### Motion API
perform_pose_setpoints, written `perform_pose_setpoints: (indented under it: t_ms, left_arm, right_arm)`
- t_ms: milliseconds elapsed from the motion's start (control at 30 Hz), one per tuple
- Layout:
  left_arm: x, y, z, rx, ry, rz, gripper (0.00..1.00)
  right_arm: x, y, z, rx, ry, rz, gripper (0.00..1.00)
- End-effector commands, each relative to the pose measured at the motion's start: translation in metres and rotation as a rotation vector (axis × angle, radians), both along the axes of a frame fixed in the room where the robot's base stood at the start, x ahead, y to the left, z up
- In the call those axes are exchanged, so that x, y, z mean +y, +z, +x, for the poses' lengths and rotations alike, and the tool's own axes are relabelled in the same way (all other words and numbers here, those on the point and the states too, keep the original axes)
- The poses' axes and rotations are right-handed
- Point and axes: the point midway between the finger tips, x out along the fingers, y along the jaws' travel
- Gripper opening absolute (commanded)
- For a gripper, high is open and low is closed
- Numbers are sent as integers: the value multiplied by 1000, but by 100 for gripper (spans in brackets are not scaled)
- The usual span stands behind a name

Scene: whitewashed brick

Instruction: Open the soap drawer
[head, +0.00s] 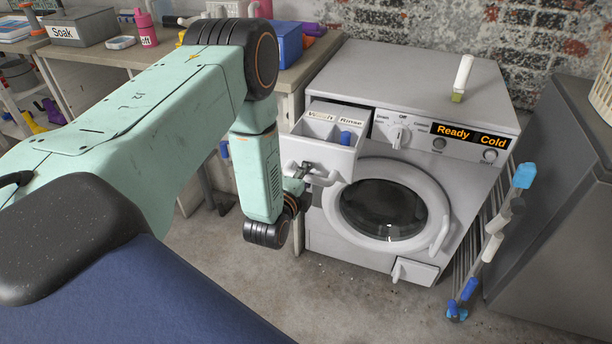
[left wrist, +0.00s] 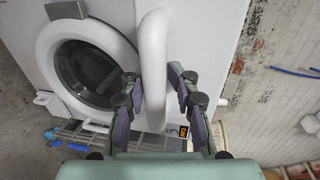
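The soap drawer (head: 345,163) is pulled out of the upper left of the white washing machine (head: 400,80). Its open top shows compartments labelled "Wash" and "Rinse", with a blue piece on the right side. My left gripper (head: 308,168) is at the white handle (head: 326,180) on the drawer front. In the left wrist view, the handle (left wrist: 154,60) runs between the fingertips of my left gripper (left wrist: 153,80), which look closed on it from both sides. The fingertips are small and partly hidden in the head view. My right gripper is not in view.
The round door (head: 385,210) is shut below the drawer. A table (head: 295,75) with a blue bin (head: 288,42) stands at the left.

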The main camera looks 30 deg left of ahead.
Motion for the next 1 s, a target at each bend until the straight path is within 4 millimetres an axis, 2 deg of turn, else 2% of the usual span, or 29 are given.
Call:
perform_pose_setpoints:
  t_ms: [267, 367, 467, 800, 1000]
  left_arm:
    - [0, -2, -2, 7, -1, -1, 28]
    - [-2, -1, -8, 8, -1, -1, 28]
    - [-5, 1, -21, 9, 0, -2, 28]
    - [-21, 16, -86, 8, 0, -2, 28]
    - [-26, 22, -110, 5, 0, -1, 28]
  right_arm:
    - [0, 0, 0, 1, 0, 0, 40]
    - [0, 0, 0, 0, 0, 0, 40]
    - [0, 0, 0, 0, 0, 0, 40]
    - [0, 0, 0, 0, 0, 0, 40]
    - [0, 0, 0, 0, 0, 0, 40]
